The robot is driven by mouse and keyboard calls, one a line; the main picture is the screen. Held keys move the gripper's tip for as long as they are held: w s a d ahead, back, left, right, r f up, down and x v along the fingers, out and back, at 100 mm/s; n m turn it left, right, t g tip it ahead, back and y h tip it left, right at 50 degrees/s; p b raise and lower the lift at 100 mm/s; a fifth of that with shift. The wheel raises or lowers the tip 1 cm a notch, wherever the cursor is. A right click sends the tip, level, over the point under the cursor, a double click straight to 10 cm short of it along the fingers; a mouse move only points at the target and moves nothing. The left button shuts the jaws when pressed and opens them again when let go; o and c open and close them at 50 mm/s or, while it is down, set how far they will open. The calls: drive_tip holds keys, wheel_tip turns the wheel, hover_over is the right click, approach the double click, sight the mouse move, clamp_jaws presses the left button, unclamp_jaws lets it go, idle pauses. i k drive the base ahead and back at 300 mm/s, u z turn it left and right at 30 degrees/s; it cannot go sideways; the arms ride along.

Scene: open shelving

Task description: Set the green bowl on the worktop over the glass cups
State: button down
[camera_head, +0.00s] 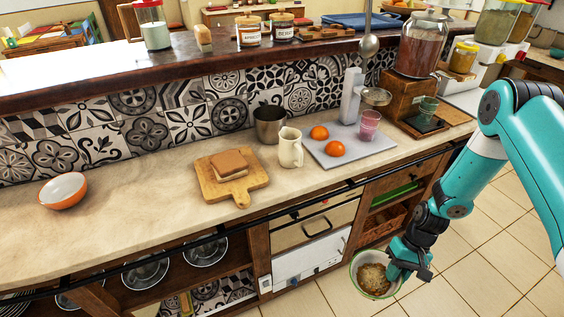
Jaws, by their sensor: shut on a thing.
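My gripper (396,270) is at the lower right, shut on the edge of the green bowl (356,281). The bowl has a green rim, a pale inside and a brownish-yellow patch in the middle. It hangs in front of the counter with floor tiles behind it. The worktop (120,225) is a pale stone slab further back. A pink glass cup (369,122) stands on a grey board at its right part. A green glass cup (428,106) stands at the drip tray of a wooden dispenser to the right. The fingertips are partly hidden by the bowl.
The grey board (345,155) also bears two oranges (336,149). A cream jug (290,148), metal pot (268,123), wooden board (215,188) with a sandwich and orange bowl (63,191) stand leftward. A dark rail (330,193) runs along the counter front. Open worktop lies left.

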sight(130, 204)
drive_tip(key=u, duration=1.45)
